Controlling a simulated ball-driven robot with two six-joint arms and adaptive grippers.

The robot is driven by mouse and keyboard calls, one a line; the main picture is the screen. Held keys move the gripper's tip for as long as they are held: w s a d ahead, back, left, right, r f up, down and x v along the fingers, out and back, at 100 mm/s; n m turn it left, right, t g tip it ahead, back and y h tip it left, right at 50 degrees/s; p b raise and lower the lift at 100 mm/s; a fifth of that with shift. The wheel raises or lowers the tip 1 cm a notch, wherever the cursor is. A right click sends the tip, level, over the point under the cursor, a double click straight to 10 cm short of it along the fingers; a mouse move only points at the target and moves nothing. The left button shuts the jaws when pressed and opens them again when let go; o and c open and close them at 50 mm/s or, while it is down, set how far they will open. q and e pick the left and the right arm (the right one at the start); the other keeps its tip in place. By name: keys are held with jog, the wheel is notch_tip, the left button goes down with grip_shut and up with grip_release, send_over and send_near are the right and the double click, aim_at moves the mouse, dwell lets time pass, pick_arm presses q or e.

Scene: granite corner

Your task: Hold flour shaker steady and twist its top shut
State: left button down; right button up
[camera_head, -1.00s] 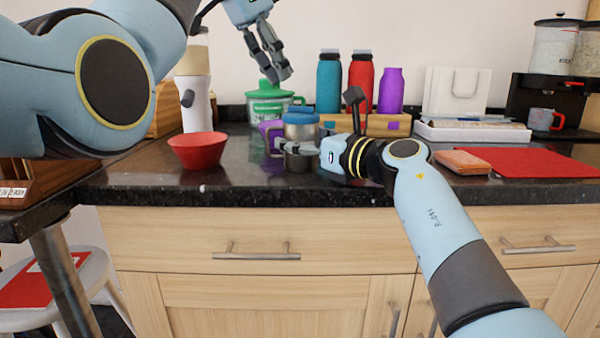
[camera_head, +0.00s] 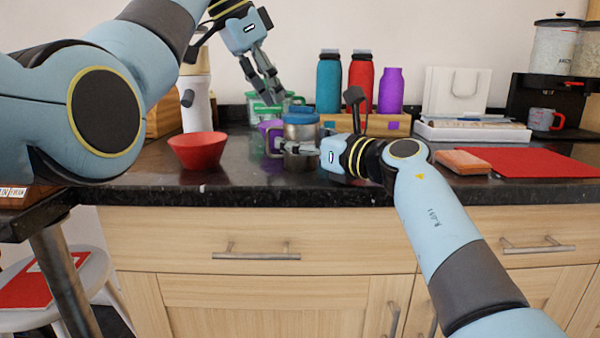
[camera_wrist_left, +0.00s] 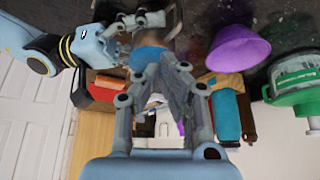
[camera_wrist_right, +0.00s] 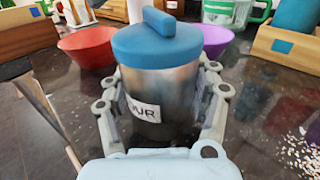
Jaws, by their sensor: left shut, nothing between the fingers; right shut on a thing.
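The flour shaker (camera_head: 300,133) is a steel cylinder with a blue top and a label partly reading "UR". It stands upright on the dark granite counter. In the right wrist view the shaker (camera_wrist_right: 160,95) sits between my right gripper's fingers, which close on its body from both sides. My right gripper (camera_head: 300,148) comes in from the right. The blue top (camera_wrist_right: 157,38) has a raised bar and sits on the shaker. My left gripper (camera_head: 268,90) is shut and empty, above and a little left of the shaker, pointing down. The blue top (camera_wrist_left: 150,58) lies beyond its fingers in the left wrist view.
A red bowl (camera_head: 198,152) stands left of the shaker. A purple bowl (camera_wrist_right: 216,40) and a green-lidded jug (camera_wrist_left: 295,80) are behind. Bottles (camera_head: 361,82) stand at the back. A sponge-like block (camera_head: 461,161) and red mat (camera_head: 530,162) lie right. White grains (camera_wrist_right: 300,152) are scattered nearby.

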pick_arm(q)
jog(key=shift+f, duration=0.95)
jog(key=shift+w+d, duration=0.15)
jog(key=shift+d, duration=0.45)
jog(key=shift+s+d, duration=0.35)
jog(key=shift+s, duration=0.25)
dwell(0.9)
jog(key=shift+s+a+r, duration=0.1)
jog(key=shift+s+a, duration=0.15)
jog(key=shift+a, duration=0.1)
jog(key=shift+r, duration=2.9)
notch_tip(320, 180, down, 6)
jog(key=w+a, duration=0.1)
jog(key=shift+w, duration=0.15)
